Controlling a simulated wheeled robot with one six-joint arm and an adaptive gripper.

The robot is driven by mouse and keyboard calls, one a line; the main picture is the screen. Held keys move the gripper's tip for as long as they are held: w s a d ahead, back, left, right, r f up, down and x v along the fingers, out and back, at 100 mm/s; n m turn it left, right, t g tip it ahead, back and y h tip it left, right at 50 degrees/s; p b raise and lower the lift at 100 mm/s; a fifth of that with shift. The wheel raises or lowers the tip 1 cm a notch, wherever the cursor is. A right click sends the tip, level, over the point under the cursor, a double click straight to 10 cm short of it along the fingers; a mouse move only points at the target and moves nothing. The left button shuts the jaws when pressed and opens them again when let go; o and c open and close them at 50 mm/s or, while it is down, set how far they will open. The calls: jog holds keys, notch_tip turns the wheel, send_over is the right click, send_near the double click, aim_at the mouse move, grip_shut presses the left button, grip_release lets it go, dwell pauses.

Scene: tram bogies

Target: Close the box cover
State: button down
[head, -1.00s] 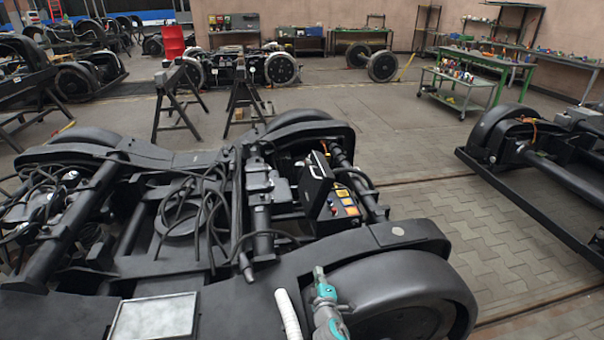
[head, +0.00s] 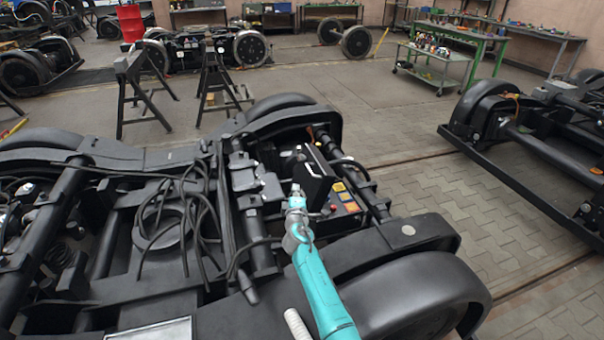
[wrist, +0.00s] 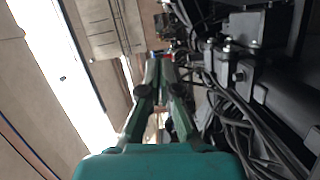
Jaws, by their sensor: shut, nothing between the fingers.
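The black box (head: 346,208) sits on the bogie frame, with yellow and orange buttons inside. Its cover (head: 313,173) stands open and tilted up on the box's left side. My gripper (head: 297,188) is at the left of the box, close to the cover's lower left part; I cannot tell whether they touch. In the wrist view, my gripper (wrist: 160,56) has its two fingers brought together at the tips, with nothing held. The box is hard to make out in the wrist view, mostly hidden behind the fingertips.
The bogie frame (head: 400,238) carries loose black cables (head: 180,215) left of my gripper and a large wheel cover (head: 415,295) in front. Another bogie (head: 530,130) stands at the right. Paved floor between them is clear.

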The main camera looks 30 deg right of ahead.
jog(key=w+d, duration=0.7)
jog(key=d, duration=0.1)
jog(key=shift+d+f, duration=0.3)
jog(key=shift+f, duration=0.15)
jog(key=shift+s+d, duration=0.15)
jog(key=shift+d, duration=0.05)
dwell(0.4)
